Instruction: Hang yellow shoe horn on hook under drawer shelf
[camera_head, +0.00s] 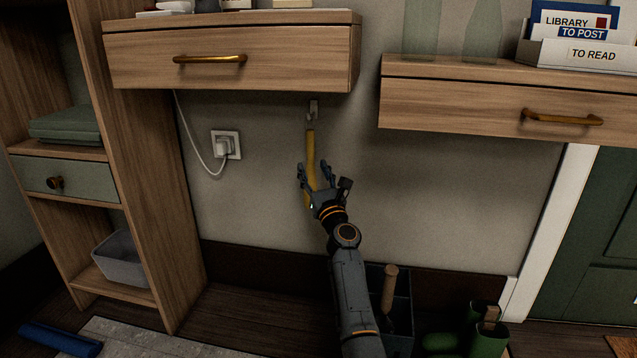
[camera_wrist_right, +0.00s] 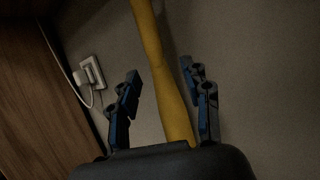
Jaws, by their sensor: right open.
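The yellow shoe horn (camera_head: 310,150) is upright in front of the wall, its top end just below a small hook (camera_head: 314,107). The hook is under the left drawer shelf (camera_head: 290,62). I cannot tell whether the shoe horn's top is caught on the hook. My right gripper (camera_head: 322,178) is open around the lower part of the shoe horn. In the right wrist view the shoe horn (camera_wrist_right: 158,50) runs between the spread fingers (camera_wrist_right: 166,80), with gaps on both sides. Its lower end is hidden behind the gripper body. My left gripper is not in view.
A wall socket with a white plug (camera_head: 226,146) is left of the shoe horn. A second drawer shelf (camera_head: 460,105) hangs on the right. A tall wooden shelf unit (camera_head: 150,170) stands at left. A dark bin (camera_head: 400,310) and green boots (camera_head: 487,335) stand below.

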